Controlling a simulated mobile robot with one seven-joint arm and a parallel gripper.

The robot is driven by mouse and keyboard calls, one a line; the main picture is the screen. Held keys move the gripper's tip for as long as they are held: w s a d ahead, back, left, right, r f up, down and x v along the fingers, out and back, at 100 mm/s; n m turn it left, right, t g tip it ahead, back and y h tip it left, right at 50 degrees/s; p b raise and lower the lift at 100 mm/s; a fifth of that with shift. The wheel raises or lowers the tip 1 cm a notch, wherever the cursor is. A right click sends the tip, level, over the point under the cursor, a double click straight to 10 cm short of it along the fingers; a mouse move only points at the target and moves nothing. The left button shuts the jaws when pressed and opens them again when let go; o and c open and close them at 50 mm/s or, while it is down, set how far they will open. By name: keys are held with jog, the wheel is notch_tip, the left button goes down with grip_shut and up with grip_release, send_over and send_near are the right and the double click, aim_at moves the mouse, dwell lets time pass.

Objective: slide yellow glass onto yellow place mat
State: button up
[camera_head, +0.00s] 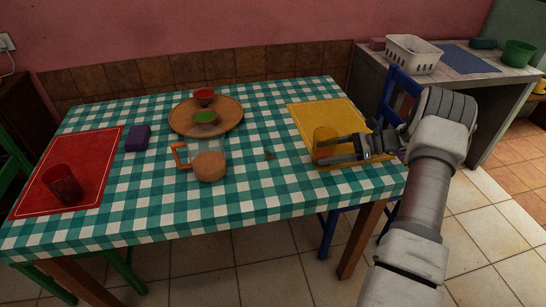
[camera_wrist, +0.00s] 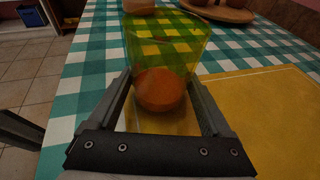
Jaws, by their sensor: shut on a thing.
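The yellow glass (camera_head: 324,144) is see-through and stands upright at the left edge of the yellow place mat (camera_head: 345,116). My gripper (camera_head: 335,148) reaches in from the right, low over the table, and is shut on the glass. In the wrist view the glass (camera_wrist: 165,45) is between both fingers, with an orange-brown round surface showing in its lower part. The mat (camera_wrist: 265,115) spreads to the right there. How much of the glass's base is on the mat is hidden by the fingers.
A clear jug (camera_head: 205,150) with an orange handle stands left of the glass.

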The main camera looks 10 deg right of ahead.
jog(key=shift+w+d+b, duration=0.15)
jog(key=shift+d+b, duration=0.75)
jog(key=shift+d, duration=2)
jog(key=o, duration=0.8)
jog(key=shift+c, duration=0.2)
jog(key=shift+r, duration=0.1)
